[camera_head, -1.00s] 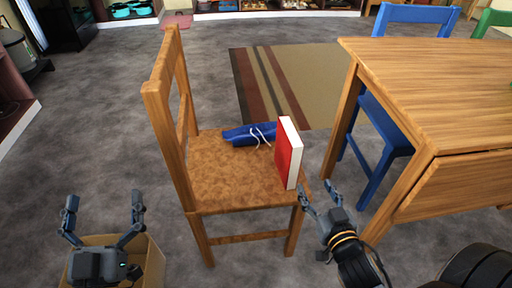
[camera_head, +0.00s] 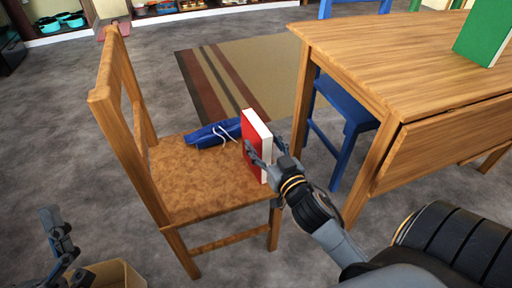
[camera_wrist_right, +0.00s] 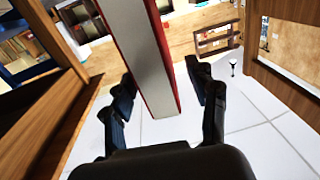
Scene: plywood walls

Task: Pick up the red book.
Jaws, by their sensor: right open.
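The red book (camera_head: 256,134) stands upright on the wooden chair's seat (camera_head: 200,190), near its right edge. Its cover is red and its page edges are white. My right gripper (camera_head: 264,158) is open at the book, with one finger in front of the red cover and the other on the far side. In the right wrist view the book (camera_wrist_right: 146,55) stands between the two open fingers (camera_wrist_right: 162,95), with gaps on both sides. My left gripper (camera_head: 62,250) is at the lower left, away from the book and partly cut off by the frame edge, with its fingers apart.
A blue pouch (camera_head: 214,134) with white cords lies on the seat behind the book. The chair's backrest (camera_head: 120,110) rises at left. A wooden table (camera_head: 390,60) with a green book (camera_head: 484,32) stands at right, near my right arm. A cardboard box (camera_head: 118,274) is at lower left.

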